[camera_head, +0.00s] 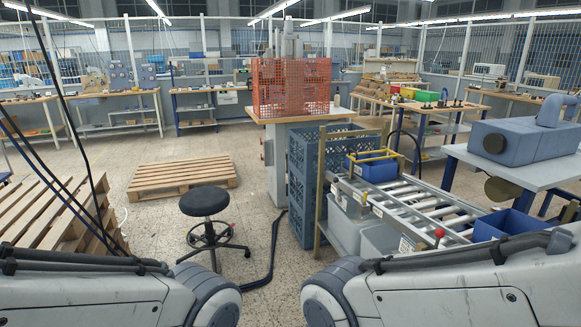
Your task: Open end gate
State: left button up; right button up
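A roller conveyor (405,200) stands right of centre, running from the back left to the front right. A yellow bar frame (379,156) stands at its far end, around a blue bin (371,171). A red knob (439,233) is at its near end. I cannot tell which part is the end gate, or whether it is open or shut. My two arms show only as large grey links at the bottom left and right. Both grippers are out of view.
A black stool (205,202) and wooden pallets (182,175) are at left. Blue crates (308,190) stand beside the conveyor. Behind it is a machine with an orange mesh guard (291,87). A table (520,168) is at right. A black cable (272,255) lies on the floor.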

aim_at(395, 155)
jog(key=i, duration=3.6)
jog(key=z, duration=1.3)
